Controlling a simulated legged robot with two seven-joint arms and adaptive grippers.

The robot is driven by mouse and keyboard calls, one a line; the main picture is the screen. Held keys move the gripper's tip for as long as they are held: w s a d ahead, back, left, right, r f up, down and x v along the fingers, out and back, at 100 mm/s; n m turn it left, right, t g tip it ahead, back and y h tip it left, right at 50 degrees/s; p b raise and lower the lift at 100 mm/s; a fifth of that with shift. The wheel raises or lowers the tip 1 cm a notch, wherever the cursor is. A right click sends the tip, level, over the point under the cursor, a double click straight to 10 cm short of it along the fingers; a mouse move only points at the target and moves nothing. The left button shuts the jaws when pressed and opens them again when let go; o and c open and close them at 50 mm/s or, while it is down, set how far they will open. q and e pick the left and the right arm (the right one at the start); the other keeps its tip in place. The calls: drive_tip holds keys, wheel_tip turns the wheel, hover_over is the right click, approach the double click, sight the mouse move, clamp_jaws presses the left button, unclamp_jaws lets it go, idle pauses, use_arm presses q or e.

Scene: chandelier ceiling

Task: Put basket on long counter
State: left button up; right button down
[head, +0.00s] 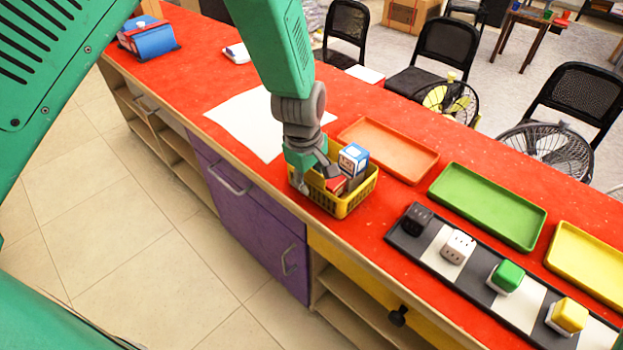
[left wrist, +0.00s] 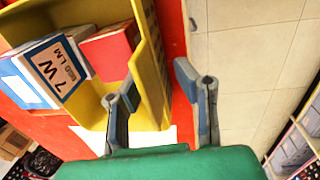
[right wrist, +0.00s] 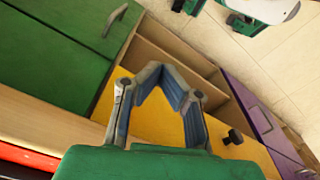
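A yellow basket (head: 346,206) stands on the red top of the long counter (head: 205,85), close to its front edge. A white-and-blue box (head: 353,158) and a red box (head: 336,185) are in the basket. They also show in the left wrist view, the lettered box (left wrist: 58,72) beside the red box (left wrist: 110,50). My left gripper (head: 312,182) is at the basket's near left side. In the left wrist view its open fingers (left wrist: 160,92) lie on either side of the basket wall (left wrist: 152,60). My right gripper (right wrist: 156,68) is empty, fingertips together, before the cabinet fronts.
Orange (head: 388,150), green (head: 488,205) and yellow (head: 590,262) trays lie right of the basket, with a striped strip (head: 432,240) of small blocks before them. A white sheet (head: 245,122) lies left of it. Chairs and fans stand behind the counter; the tiled floor (head: 130,220) is clear.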

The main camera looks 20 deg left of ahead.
use_arm(q)
wheel_tip(320, 180, up, 11)
drive_tip(key=s, duration=0.1)
drive_tip(key=s+a+f+m+y, duration=0.1)
drive_tip(key=s+a+f+m, duration=0.2)
drive_tip(key=s+f, duration=0.3)
drive_tip(key=s+a+f+m, duration=0.25)
drive_tip(key=s+f, duration=0.25)
drive_tip(key=f, duration=0.4)
drive_tip(key=s+a+f+m, duration=0.1)
drive_tip(key=s+f+m, duration=0.3)
drive_tip(key=s, duration=0.4)
drive_tip(key=s+a+f+m, duration=0.1)
drive_tip(key=s+f+m, duration=0.3)
drive_tip(key=s, duration=0.5)
drive_tip(key=shift+f+m+g, duration=0.2)
drive_tip(key=shift+m+g, duration=0.1)
drive_tip(key=shift+m, duration=0.25)
wheel_tip(320, 180, down, 6)
drive_tip(key=b, duration=0.5)
drive_tip(key=shift+f+b, duration=0.15)
drive_tip(key=shift+b, duration=0.2)
